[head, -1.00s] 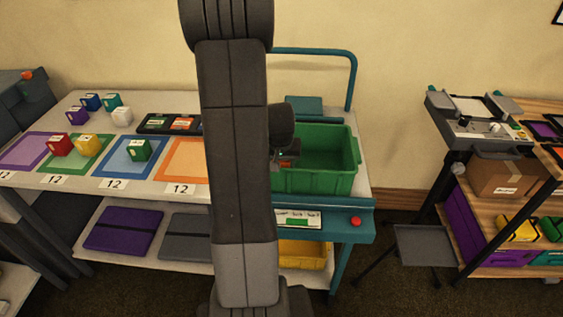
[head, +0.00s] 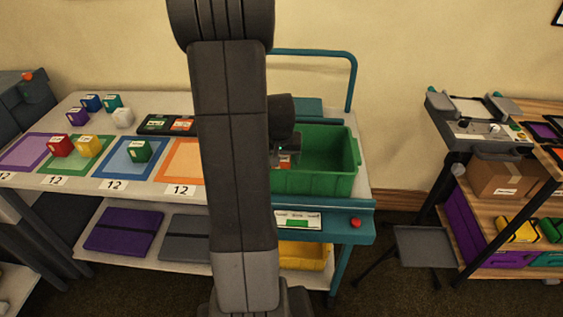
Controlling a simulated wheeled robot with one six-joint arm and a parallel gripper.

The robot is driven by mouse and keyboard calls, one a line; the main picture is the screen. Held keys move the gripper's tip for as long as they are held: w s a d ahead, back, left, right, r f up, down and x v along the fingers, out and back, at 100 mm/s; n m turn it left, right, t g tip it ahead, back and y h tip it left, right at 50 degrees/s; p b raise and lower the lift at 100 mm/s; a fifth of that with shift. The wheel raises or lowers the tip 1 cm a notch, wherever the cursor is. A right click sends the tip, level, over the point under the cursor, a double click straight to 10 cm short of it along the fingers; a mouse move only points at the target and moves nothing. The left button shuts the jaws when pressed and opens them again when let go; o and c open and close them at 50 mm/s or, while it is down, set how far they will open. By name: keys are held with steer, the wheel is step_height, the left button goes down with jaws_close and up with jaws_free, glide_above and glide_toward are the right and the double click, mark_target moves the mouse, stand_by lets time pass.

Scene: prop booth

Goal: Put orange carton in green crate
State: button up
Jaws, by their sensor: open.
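The green crate (head: 318,180) stands on the right part of the bench, its left end hidden by my arm. My gripper (head: 285,154) is small and partly hidden behind my arm, low over the left part of the crate. It is open. A small patch of orange, probably the orange carton (head: 284,162), shows just under the gripper at the crate's left side. Most of it is hidden, so I cannot tell whether it rests on the crate floor.
Colored cubes, such as a red one (head: 61,146) and a yellow one (head: 89,146), stand at the left near the colored squares. A black tray (head: 152,131) lies behind them. A teal rail (head: 352,80) rises behind the crate. A side shelf with a brown box (head: 497,178) stands right.

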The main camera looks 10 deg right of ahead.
steer(key=v, duration=0.8)
steer(key=shift+r, duration=0.3)
